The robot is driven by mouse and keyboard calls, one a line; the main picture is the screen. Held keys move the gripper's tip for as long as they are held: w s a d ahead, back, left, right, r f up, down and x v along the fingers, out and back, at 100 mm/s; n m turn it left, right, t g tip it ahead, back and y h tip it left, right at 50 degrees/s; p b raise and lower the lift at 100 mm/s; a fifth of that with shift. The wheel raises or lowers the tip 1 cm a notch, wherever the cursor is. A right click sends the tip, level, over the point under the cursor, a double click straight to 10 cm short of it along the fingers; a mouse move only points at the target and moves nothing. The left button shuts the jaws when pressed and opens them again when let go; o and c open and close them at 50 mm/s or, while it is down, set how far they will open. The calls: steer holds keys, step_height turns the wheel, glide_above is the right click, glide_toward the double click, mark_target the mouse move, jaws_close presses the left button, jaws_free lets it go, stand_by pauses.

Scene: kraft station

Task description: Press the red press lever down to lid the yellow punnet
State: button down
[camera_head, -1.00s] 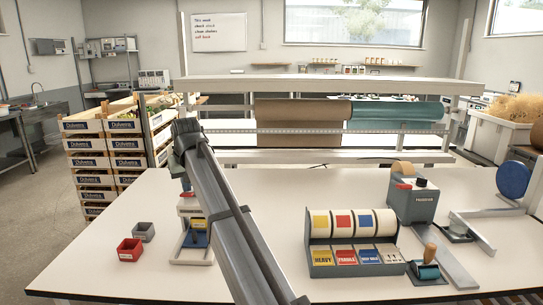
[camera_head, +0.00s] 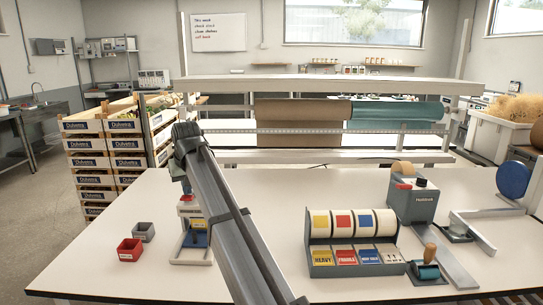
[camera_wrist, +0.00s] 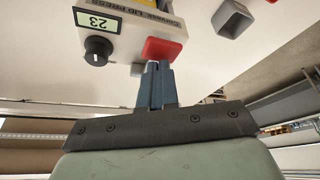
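The lid press (camera_head: 191,250) stands on the table left of my arm in the head view. Its red lever pad (camera_wrist: 163,48) shows in the wrist view beside a black knob and a "23" display. A small yellow patch (camera_head: 198,224) shows at the press above a blue part (camera_head: 199,239); I cannot tell whether the yellow is the punnet. My gripper (camera_wrist: 155,66) has its blue fingers together, empty, with the tips at the near edge of the red pad. Whether they touch it I cannot tell. My arm partly hides the press in the head view.
A red open box (camera_head: 130,250) and a grey one (camera_head: 144,232) stand left of the press. The table's front left is clear.

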steer(key=shift+r, duration=0.1)
step_height(320, 180, up, 9)
stand_by(1.2)
